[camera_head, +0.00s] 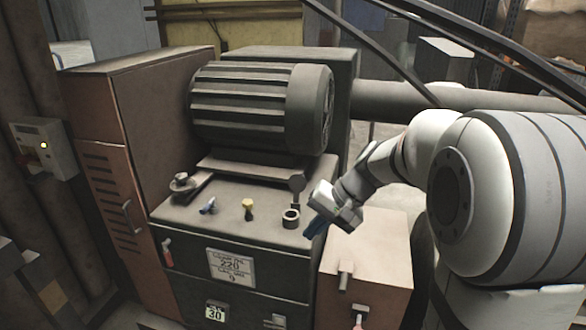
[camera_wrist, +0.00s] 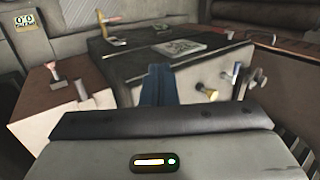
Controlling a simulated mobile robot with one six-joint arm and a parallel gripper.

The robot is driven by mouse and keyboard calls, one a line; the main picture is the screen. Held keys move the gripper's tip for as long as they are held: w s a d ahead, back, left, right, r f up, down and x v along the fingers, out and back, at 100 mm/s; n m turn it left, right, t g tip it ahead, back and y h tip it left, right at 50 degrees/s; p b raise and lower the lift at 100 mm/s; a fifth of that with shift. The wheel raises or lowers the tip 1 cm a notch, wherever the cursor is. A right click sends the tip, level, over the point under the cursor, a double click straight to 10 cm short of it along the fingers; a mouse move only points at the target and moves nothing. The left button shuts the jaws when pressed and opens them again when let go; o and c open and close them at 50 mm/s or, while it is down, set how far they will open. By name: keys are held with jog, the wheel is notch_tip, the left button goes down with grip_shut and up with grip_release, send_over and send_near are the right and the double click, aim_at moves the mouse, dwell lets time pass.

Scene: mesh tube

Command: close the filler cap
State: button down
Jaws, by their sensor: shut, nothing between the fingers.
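The filler neck (camera_head: 290,218) is a short open-topped ring near the right front corner of the machine's top. The filler cap (camera_head: 298,184) looks like a dark round disc, standing upright behind the neck, so it is open. My gripper (camera_head: 314,229) has blue fingers and is just right of the neck, pointing down and left at the machine's edge. It is shut and empty. In the wrist view the blue fingers (camera_wrist: 160,85) are together, in front of the machine. I cannot make out the neck or cap there.
A yellow knob (camera_head: 248,208), a blue-grey lever (camera_head: 208,206) and a round fitting (camera_head: 183,182) stand left of the neck. The ribbed motor (camera_head: 262,105) rises behind. A lower tan box (camera_head: 370,250) with handles stands at the right.

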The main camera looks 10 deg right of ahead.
aim_at(299, 182)
jog(key=w+d+f+m+t+y, duration=0.25)
jog(key=w+d, duration=0.25)
jog(key=w, duration=0.5)
jog(key=w+d+f+m+t+y, duration=0.2)
jog(key=w+d+t, duration=0.2)
jog(key=w, duration=0.6)
jog(key=w+d+f+m+t+y, duration=0.25)
jog(key=w+d, duration=0.25)
jog(key=w, duration=0.5)
jog(key=shift+h, duration=0.4)
jog(key=x, duration=0.3)
jog(key=p+x, duration=0.1)
jog(key=x, duration=0.2)
jog(key=p+x, duration=0.1)
jog(key=x, duration=0.2)
jog(key=shift+a+r, duration=0.25)
jog(key=shift+a+r+p, duration=0.1)
jog(key=shift+a+p, duration=0.25)
jog(key=shift+s+a+r+p, duration=0.15)
jog(key=shift+s+a, duration=0.05)
jog(key=shift+s, duration=0.35)
jog(key=shift+s+a+r+p, duration=0.1)
jog(key=shift+s+a+p, duration=0.05)
jog(key=shift+s, duration=0.4)
jog(key=shift+s+a+r+p, duration=0.15)
jog(key=shift+s+a, duration=0.05)
jog(key=shift+s, duration=0.35)
jog(key=shift+b, duration=0.45)
